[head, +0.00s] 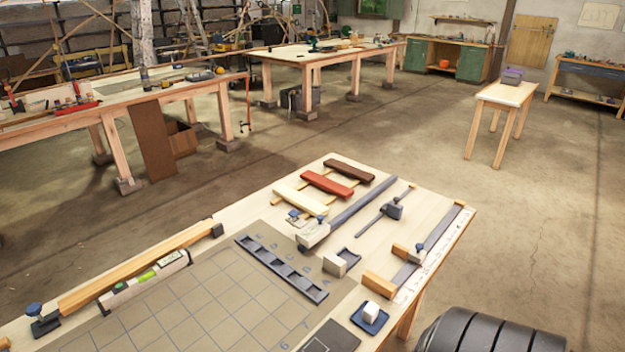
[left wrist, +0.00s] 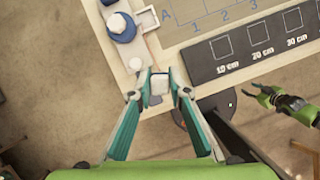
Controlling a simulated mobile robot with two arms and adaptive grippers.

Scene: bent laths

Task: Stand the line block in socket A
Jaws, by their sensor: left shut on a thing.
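My left gripper (left wrist: 157,88) is shut on a small pale block, which I take to be the line block (left wrist: 157,84), in the left wrist view. Its fingertips sit on either side of the block, just off the dark board. A pale square frame (left wrist: 146,19) lies beside the letter A at the top of that view; I take it to be socket A. My right gripper (left wrist: 262,94) shows at the right of the same view; its jaw state is unclear. Neither gripper shows in the head view.
A blue item with a white top (left wrist: 121,28) stands left of the frame. The dark board (left wrist: 245,65) carries centimetre marks.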

